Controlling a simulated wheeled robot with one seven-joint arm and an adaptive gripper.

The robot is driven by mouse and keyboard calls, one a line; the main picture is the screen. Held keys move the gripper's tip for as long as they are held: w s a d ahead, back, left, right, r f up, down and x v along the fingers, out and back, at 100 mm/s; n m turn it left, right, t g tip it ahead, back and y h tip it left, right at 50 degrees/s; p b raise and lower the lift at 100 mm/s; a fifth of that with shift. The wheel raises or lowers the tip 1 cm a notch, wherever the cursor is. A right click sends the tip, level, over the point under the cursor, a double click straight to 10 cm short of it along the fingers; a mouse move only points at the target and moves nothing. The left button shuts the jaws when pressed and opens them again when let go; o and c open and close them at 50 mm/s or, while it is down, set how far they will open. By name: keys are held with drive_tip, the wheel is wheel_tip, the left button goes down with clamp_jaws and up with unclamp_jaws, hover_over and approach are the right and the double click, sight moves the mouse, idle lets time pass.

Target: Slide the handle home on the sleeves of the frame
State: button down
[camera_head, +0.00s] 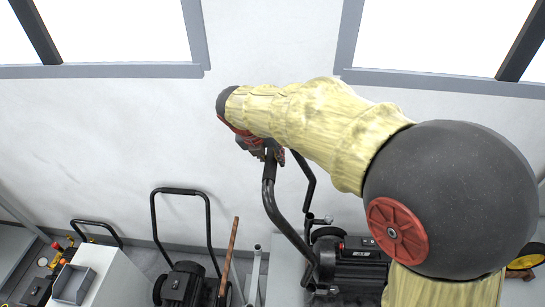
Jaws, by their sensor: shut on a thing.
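The handle (284,226) is a bent black tube at the centre of the head view. My gripper (270,155), at the end of my yellow-covered arm, is shut on its upper bar. The handle's two legs run down to the right, towards a dark pressure washer (357,257) with a black motor, whose frame is partly behind my arm. One leg's lower end comes close to the frame near the washer's left side. The sleeves are too small and dark to make out. I cannot tell whether the legs touch them or sit in them.
A second washer (186,283) with an upright black handle stands to the left. A brown wooden stick (229,255) and a grey pipe (255,272) stand between the washers. A white cabinet (100,280) is at lower left. The wall (120,130) behind is bare below the windows.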

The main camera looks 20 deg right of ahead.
drive_tip(key=shift+a+f, duration=0.15)
drive_tip(key=shift+f, duration=0.9)
drive_tip(key=shift+s+d, duration=0.3)
drive_tip(key=shift+d, duration=0.55)
drive_tip(key=shift+s+d, duration=0.25)
drive_tip(key=shift+d, duration=0.55)
idle(0.5)
drive_tip(key=a+f+b, duration=0.1)
drive_tip(key=w+a+f+b, duration=0.1)
drive_tip(key=a+b, duration=0.1)
drive_tip(key=shift+w+f+h, duration=0.1)
drive_tip(key=shift+w+h, duration=0.05)
drive_tip(key=shift+h, duration=0.25)
